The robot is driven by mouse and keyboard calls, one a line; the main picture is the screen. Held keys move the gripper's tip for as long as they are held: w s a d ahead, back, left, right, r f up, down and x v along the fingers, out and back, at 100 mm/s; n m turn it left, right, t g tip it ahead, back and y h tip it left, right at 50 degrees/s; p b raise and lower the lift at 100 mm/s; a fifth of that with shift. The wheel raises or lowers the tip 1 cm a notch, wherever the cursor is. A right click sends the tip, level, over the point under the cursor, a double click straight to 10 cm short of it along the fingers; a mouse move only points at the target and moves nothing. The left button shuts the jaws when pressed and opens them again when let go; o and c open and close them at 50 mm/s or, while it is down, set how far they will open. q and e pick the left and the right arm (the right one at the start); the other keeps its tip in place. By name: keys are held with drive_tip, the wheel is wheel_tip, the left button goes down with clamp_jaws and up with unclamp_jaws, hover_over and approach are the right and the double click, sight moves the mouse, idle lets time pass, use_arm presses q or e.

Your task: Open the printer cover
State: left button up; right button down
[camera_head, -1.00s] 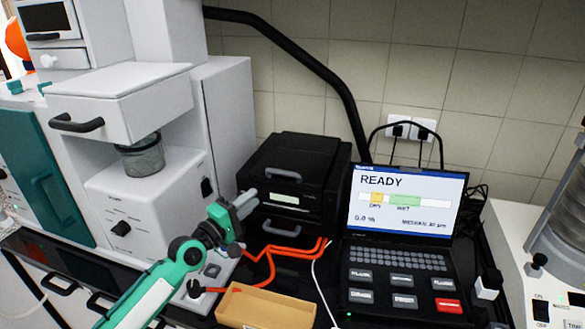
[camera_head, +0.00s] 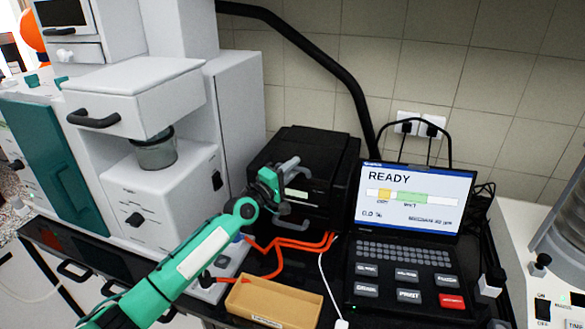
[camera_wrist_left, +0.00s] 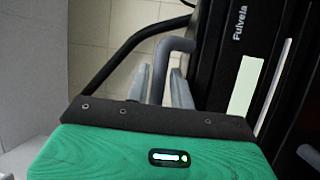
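The printer (camera_head: 335,165) is a black box behind the orange cables, and its cover looks shut. My left gripper (camera_head: 290,168) is at the printer's front, by the upper grey handle. In the left wrist view, the grey cover handle (camera_wrist_left: 176,45) bends down between my two grey fingers (camera_wrist_left: 161,88). The fingers stand apart on either side of the handle's bar, and whether either touches it is unclear. The head view shows the handle largely covered by the gripper. The right gripper is out of view.
A lower grey handle (camera_head: 292,224) is on the printer's front. A cardboard tray (camera_head: 270,303) and orange cables (camera_head: 290,243) lie in front. A laptop-like console (camera_head: 415,200) reading READY stands at right, and a white machine (camera_head: 160,90) at left.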

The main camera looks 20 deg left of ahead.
use_arm(q)
drive_tip(key=shift+w+r, duration=0.1)
drive_tip(key=shift+w, duration=0.05)
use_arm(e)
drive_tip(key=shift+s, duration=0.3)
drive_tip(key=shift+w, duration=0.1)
use_arm(q)
clamp_jaws()
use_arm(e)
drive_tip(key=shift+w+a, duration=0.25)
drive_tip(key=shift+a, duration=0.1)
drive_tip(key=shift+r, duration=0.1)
